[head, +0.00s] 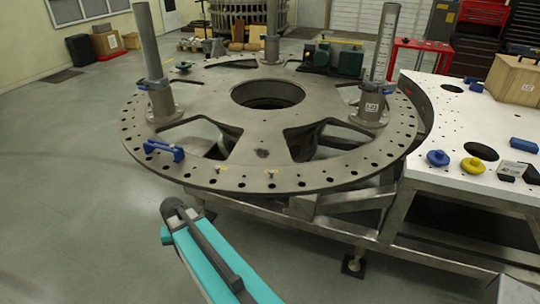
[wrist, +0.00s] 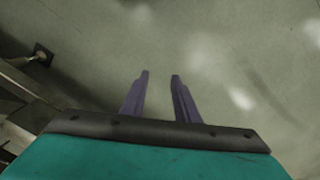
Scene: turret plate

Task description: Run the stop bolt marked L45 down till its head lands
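The large grey turret plate (head: 215,110) stands level on a steel frame in the head view. Two small brass-coloured bolts stand near its front rim, one at front centre (head: 270,173) and one further left (head: 219,169). No L45 mark is legible, so I cannot tell which bolt bears it. In the wrist view my gripper (wrist: 160,76) has its two fingers apart with nothing between them, above bare floor. In the head view my teal arm is in front of the plate's near edge, and the fingers cannot be made out there.
Posts with blue clamps (head: 159,86) rise from the plate. A blue handle (head: 164,150) lies at its left rim. The white table (head: 455,130) at right holds a blue knob (head: 438,158), a yellow knob (head: 473,165) and a wooden box (head: 514,80). The floor at front left is clear.

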